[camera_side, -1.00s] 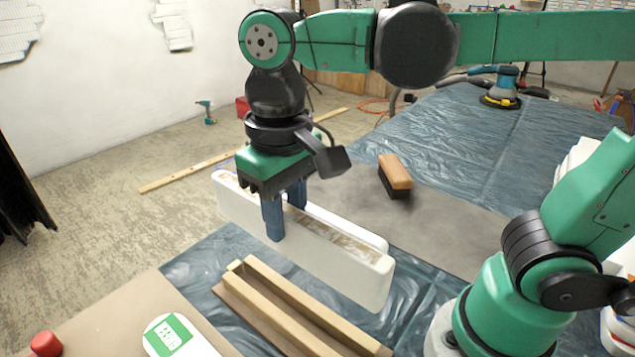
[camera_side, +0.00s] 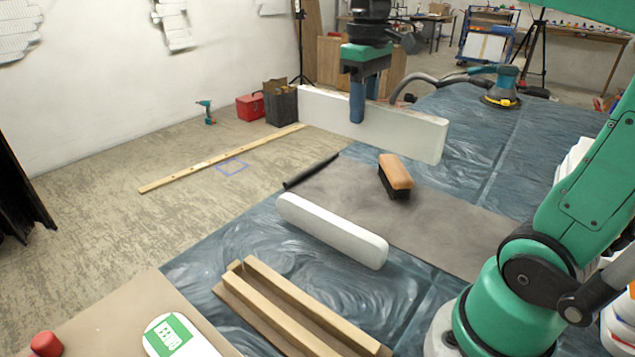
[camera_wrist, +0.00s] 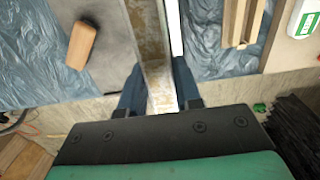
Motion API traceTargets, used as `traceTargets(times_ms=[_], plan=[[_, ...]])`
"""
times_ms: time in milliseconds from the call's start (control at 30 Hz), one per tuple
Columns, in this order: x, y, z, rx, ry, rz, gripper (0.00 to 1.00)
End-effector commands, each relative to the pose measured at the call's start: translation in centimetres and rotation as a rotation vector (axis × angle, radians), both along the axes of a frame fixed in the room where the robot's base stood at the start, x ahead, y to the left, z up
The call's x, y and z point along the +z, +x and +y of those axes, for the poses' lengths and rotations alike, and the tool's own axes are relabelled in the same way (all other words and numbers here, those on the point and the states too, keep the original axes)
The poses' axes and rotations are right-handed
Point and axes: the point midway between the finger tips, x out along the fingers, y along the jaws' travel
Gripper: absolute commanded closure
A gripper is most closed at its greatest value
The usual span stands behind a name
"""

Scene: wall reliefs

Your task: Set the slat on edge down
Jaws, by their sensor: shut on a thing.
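The slat (camera_side: 400,128) is a long white board held on edge, high above the sheet-covered table at the back. In the wrist view the slat's narrow, brownish worn edge (camera_wrist: 157,62) runs away between the two fingers of my gripper (camera_wrist: 160,92). The slat's lower edge is clear of the table in the side view.
A white rounded bar (camera_side: 332,230) lies on the blue sheet (camera_side: 235,255). A wooden channel (camera_side: 300,315) lies in front of it. A wooden-backed brush (camera_side: 396,172) and a dark rod (camera_side: 310,171) lie on a grey mat (camera_side: 450,222). A sander (camera_side: 503,88) stands at the back.

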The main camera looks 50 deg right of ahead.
Motion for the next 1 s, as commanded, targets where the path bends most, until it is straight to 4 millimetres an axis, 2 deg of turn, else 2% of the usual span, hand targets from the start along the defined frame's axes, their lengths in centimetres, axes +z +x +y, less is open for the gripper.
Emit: traceTargets(times_ms=[33,100,200,333,467,567,1000], plan=[[0.0,-0.6,-2.1,-0.016,0.0,0.0,1.0],[-0.1,-1.4,-4.5,-0.014,0.0,0.0,1.0],[-0.1,-2.7,-7.2,-0.009,0.0,0.0,1.0],[-0.2,-4.0,-9.3,-0.004,0.0,-0.001,1.0],[-0.8,-4.5,-10.1,0.0,0.0,-0.001,1.0],[-2.3,-4.6,-10.2,0.003,0.0,-0.001,1.0],[-12.1,-4.6,-10.1,0.003,0.0,-0.001,1.0]])
